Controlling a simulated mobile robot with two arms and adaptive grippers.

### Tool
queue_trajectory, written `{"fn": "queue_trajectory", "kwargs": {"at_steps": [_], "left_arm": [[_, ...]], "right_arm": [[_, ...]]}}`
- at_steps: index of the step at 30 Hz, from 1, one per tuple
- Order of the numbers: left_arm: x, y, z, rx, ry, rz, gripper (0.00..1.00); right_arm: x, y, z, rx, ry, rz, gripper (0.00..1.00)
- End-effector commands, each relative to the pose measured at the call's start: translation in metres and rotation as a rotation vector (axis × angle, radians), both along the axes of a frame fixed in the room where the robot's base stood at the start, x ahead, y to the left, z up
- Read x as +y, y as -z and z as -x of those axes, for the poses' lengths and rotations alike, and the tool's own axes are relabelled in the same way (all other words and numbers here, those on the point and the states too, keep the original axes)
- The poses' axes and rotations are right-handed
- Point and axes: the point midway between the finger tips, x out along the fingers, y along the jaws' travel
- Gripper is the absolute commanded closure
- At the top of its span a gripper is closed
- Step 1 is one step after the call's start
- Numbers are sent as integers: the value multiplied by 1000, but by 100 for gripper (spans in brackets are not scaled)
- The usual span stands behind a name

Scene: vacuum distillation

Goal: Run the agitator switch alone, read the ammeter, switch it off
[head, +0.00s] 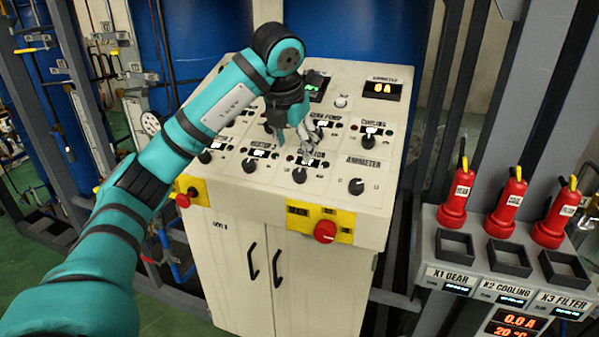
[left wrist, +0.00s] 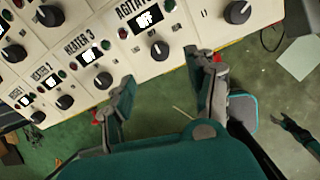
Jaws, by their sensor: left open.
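The agitator switch is a black knob (left wrist: 159,51) on the sloped panel, under a small display (left wrist: 148,20) that reads OFF. In the head view the agitator knob (head: 299,175) sits in the front row. The ammeter display (head: 382,88) at the panel's top right reads 0 A. My left gripper (head: 291,136) is open and empty above the panel, behind the agitator knob in the head view. In the left wrist view its fingers (left wrist: 160,76) are apart on either side below the knob, with no visible contact. The gripper partly hides the agitator label.
The heater 3 knob (head: 249,165) and ammeter knob (head: 356,186) flank the agitator knob. A red emergency button (head: 325,232) is on the front edge. A dark forked shape at the wrist view's right edge is unclear.

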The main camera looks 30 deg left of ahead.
Motion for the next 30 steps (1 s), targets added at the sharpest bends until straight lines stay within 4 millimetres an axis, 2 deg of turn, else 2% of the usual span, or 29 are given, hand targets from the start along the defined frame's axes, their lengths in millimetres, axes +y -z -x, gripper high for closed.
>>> {"fn": "queue_trajectory", "kwargs": {"at_steps": [1,9,15,21,28,30], "left_arm": [[2,9,-3,7,-2,-1,44],[9,60,-25,5,0,0,44],[12,85,-35,3,1,0,44],[13,94,-39,-1,2,-1,44],[13,95,-39,-1,2,-1,44],[13,95,-39,-1,2,-1,53]], "right_arm": [[1,-7,0,0,0,-1,44],[3,-23,0,0,2,-4,44],[3,-30,0,0,2,-4,44],[3,-31,0,0,2,-4,44],[3,-31,0,0,2,-4,44],[3,-31,0,0,2,-4,44]]}}
